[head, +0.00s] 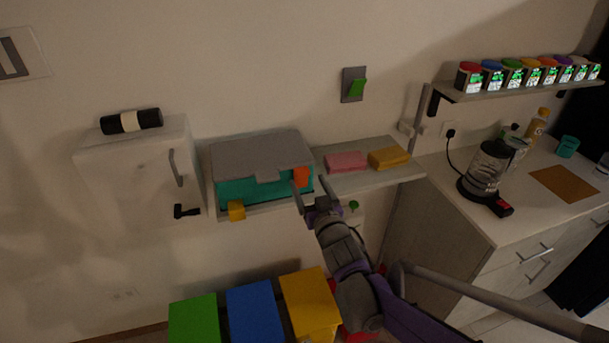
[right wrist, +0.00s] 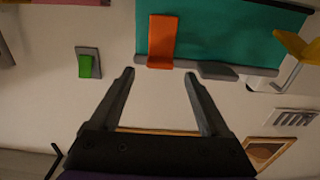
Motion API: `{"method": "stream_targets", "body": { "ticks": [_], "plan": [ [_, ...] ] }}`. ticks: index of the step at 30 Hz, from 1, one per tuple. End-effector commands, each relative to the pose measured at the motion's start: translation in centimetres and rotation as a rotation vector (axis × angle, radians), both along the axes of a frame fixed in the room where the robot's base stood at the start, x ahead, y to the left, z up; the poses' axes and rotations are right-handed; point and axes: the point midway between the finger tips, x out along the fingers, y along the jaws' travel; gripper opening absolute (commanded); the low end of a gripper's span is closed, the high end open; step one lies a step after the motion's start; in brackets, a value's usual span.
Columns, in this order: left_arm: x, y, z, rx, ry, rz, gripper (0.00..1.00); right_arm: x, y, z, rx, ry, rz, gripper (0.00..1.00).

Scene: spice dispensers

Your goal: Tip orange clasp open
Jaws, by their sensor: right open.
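The teal box (head: 255,190) with a grey lid (head: 258,152) sits on the wall shelf. The orange clasp (head: 301,176) is on its front at the right end and looks close to flat against the teal face. It also shows in the right wrist view (right wrist: 162,42). A yellow clasp (head: 236,211) at the left of the box front juts outward, as the right wrist view shows (right wrist: 297,47). My right gripper (head: 309,186) is open and empty, its fingertips just short of the orange clasp; whether they touch it is unclear. My left gripper is out of view.
Pink (head: 346,161) and yellow (head: 389,158) blocks lie on the shelf right of the box. A white cabinet (head: 135,175) stands left of it. Green (head: 194,320), blue (head: 254,311) and yellow (head: 309,298) bins are below. A counter with a coffee maker (head: 487,168) is at right.

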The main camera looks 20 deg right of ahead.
Motion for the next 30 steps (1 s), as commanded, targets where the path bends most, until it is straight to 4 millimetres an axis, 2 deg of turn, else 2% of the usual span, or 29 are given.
{"method": "stream_targets", "body": {
  "ticks": [3, 7, 19, 30],
  "plan": [
    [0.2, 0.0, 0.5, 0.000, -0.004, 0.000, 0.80, 1.9, 0.1, 0.1, 0.000, -0.001, 0.000, 0.80],
    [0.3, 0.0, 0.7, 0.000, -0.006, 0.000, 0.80, 3.2, 0.1, 0.1, 0.000, -0.001, 0.000, 0.80],
    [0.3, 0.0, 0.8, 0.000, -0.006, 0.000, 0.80, 3.8, 0.1, 0.0, 0.000, 0.000, 0.000, 0.80],
    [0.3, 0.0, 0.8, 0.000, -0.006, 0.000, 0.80, 3.7, 0.1, 0.0, 0.000, 0.000, 0.000, 0.13]
  ]
}}
